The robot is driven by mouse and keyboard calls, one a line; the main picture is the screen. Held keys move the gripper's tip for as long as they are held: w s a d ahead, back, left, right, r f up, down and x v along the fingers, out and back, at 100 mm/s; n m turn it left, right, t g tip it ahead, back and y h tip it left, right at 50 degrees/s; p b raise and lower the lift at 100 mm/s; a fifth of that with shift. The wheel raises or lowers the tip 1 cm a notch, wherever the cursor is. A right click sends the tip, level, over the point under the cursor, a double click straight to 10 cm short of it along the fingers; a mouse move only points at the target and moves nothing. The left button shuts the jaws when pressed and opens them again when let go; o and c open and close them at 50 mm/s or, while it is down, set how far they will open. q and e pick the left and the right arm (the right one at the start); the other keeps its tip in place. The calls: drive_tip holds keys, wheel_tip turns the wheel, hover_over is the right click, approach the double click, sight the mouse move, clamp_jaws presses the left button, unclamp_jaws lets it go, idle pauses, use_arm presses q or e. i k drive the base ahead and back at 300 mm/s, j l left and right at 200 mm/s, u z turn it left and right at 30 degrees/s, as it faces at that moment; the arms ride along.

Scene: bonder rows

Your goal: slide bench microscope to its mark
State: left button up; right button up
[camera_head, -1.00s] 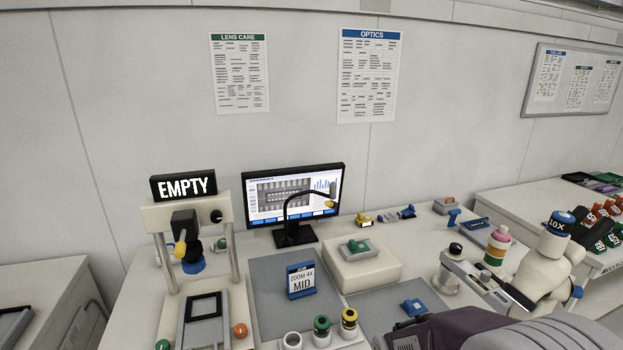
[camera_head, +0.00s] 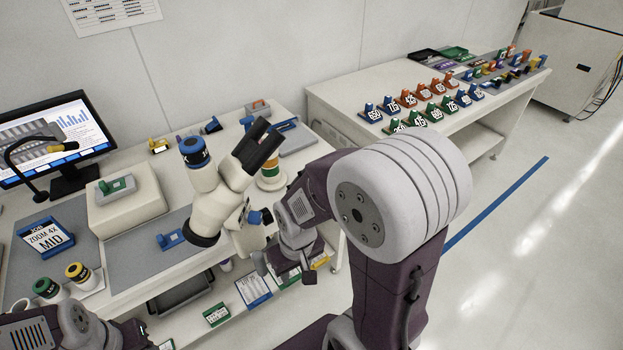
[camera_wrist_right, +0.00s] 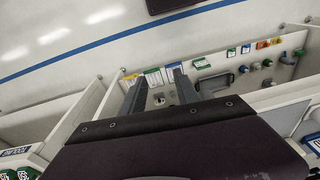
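The bench microscope (camera_head: 212,212) is cream with a blue ring on top and black eyepieces. In the head view it stands upright at the right part of the bench, beside a grey mat (camera_head: 125,272). Its lower right side is partly hidden by my right arm. My right gripper (camera_head: 285,272) points down to the right of the microscope, near the bench's front edge, apart from it as far as I can see. In the right wrist view its two fingers (camera_wrist_right: 159,78) are spread with nothing between them. I cannot make out the mark. My left gripper is out of view.
A monitor (camera_head: 50,135), a cream block (camera_head: 125,203) and a ZOOM 4X MID sign (camera_head: 46,238) stand to the left. A ringed post (camera_head: 270,172) is close behind the microscope. A lower shelf (camera_head: 195,318) holds cards. A second bench (camera_head: 345,95) and open floor lie right.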

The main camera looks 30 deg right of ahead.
sight(218, 204)
drive_tip(key=i+l, duration=0.1)
drive_tip(key=l, duration=0.85)
drive_tip(key=k+l+u, duration=0.1)
drive_tip(key=l+u, duration=0.2)
drive_tip(key=l, duration=0.3)
drive_tip(key=k+l, duration=0.1)
drive_tip(key=l, duration=0.25)
drive_tip(key=k+l, duration=0.1)
drive_tip(key=l, duration=0.25)
drive_tip(key=k+l+z, duration=0.1)
drive_tip(key=l, duration=0.2)
